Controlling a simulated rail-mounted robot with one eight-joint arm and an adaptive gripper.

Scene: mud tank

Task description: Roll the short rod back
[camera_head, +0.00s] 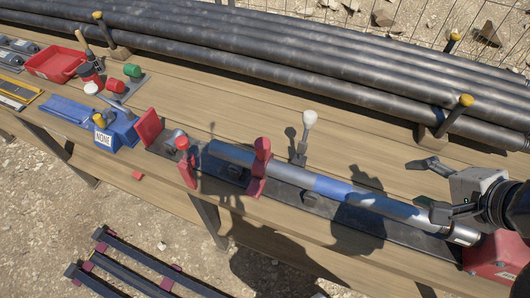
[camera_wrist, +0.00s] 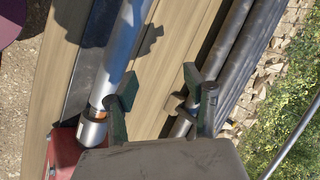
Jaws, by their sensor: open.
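The short rod (camera_head: 395,207) is a silver-grey tube with a blue band, lying lengthwise on a dark rail (camera_head: 290,196) along the bench's near edge. Its shiny end collar is at the right. In the wrist view the rod (camera_wrist: 122,50) runs down the left side to its collar (camera_wrist: 92,130). My gripper (camera_head: 432,188) is at the rod's right end, with its fingers spread. In the wrist view bare wood shows between the fingers of my gripper (camera_wrist: 160,88). The left finger overlaps the rod's right edge; whether it touches cannot be told.
Red uprights (camera_head: 261,160) flank the rod's left part. A white-knobbed lever (camera_head: 309,120) stands behind it. A red block (camera_head: 497,258) sits by the right end. Long dark pipes (camera_head: 290,62) lie along the back, with yellow-capped posts (camera_head: 460,110). A blue tray (camera_head: 68,110) is left.

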